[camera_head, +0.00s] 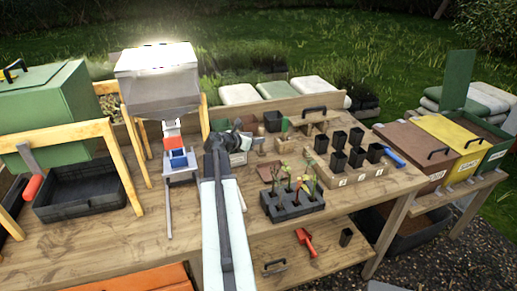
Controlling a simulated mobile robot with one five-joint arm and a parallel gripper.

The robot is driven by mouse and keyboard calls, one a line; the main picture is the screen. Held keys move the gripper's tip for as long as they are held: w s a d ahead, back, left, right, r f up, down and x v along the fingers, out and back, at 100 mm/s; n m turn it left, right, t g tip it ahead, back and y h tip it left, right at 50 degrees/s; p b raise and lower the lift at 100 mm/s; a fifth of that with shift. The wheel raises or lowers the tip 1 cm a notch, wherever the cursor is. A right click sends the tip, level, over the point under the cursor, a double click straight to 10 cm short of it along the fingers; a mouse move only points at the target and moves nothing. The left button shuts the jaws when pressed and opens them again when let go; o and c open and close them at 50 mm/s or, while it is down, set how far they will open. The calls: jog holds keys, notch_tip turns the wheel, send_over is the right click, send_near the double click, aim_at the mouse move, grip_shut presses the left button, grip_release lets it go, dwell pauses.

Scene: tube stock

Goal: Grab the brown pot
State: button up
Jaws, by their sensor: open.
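A small dull brown pot (272,121) stands upright near the back of the wooden bench, just right of the picture's middle. It is the pot that looks most brown; its exact shade is hard to tell at this size. My arm reaches forward from the bottom of the picture, and my dark gripper (236,139) is at its far end, left of the brown pot and apart from it. The gripper is open and appears empty, but its fingers are small and partly hidden by the arm.
Several black pots (338,161) stand on a numbered wooden rack (345,180) to the right. A black seedling tray (294,210) sits in front. The bench's (110,240) front left is clear.

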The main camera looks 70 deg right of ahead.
jog(key=b+x, duration=0.1)
jog(key=x, duration=0.4)
jog(key=shift+d+f+b, duration=0.2)
jog(key=shift+d+b, duration=0.15)
jog(key=shift+b, duration=0.05)
jog(key=shift+s, duration=0.1)
grip_shut()
